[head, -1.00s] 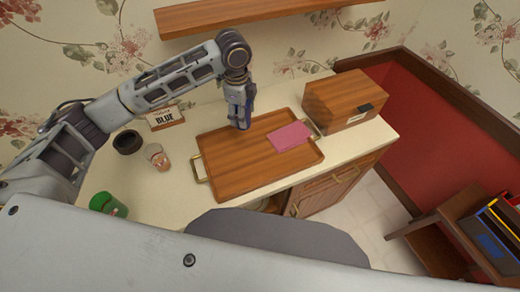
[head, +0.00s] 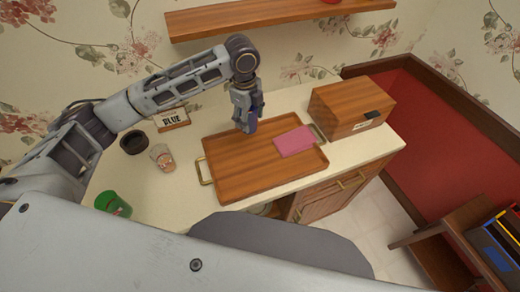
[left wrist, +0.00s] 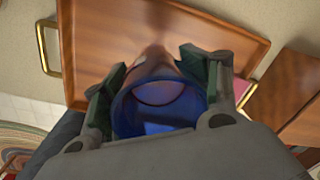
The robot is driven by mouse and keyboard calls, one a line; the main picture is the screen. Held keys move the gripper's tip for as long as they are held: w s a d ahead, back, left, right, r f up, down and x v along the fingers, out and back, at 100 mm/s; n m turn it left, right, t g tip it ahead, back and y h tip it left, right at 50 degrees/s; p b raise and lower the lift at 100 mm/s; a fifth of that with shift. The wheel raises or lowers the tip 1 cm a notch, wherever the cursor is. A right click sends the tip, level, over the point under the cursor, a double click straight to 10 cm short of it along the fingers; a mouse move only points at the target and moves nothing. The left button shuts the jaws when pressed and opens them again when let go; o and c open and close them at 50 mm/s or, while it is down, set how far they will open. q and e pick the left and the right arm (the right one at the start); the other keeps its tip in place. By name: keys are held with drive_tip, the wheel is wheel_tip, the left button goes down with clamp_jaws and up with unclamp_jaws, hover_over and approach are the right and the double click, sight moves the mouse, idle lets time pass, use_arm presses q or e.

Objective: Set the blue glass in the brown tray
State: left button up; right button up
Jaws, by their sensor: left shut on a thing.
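The blue glass (left wrist: 160,112) is between the fingers of my left gripper (left wrist: 155,90) in the left wrist view, with its open rim toward the camera. In the head view my left gripper (head: 248,112) points down at the back edge of the brown tray (head: 235,180), and a little of the blue glass (head: 250,127) shows at its fingertips. The gripper is shut on the glass. Whether the glass's base touches the tray is hidden. My right gripper is not in view.
A pink cloth or card (head: 294,141) lies on the tray's right part. A wooden box (head: 340,110) stands behind right. Left of the tray are a clear glass (head: 162,158), a dark bowl (head: 132,143), a green cup (head: 112,203) and a "BLUE" sign (head: 172,119). The tray's middle is clear.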

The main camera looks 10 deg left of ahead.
use_arm(q)
drive_tip(key=shift+f, duration=2.4)
drive_tip(key=shift+f+p, duration=0.35)
drive_tip(key=shift+f, duration=2.15)
drive_tip(key=o, duration=1.6)
drive_tip(key=shift+f, duration=0.1)
drive_tip(key=shift+o, duration=0.2)
drive_tip(key=r, duration=0.8)
drive_tip(key=r+b, duration=0.1)
drive_tip(key=r, duration=0.3)
drive_tip(key=shift+s+a+r, duration=0.1)
drive_tip(key=shift+s+a, duration=0.1)
drive_tip(key=shift+s, duration=0.2)
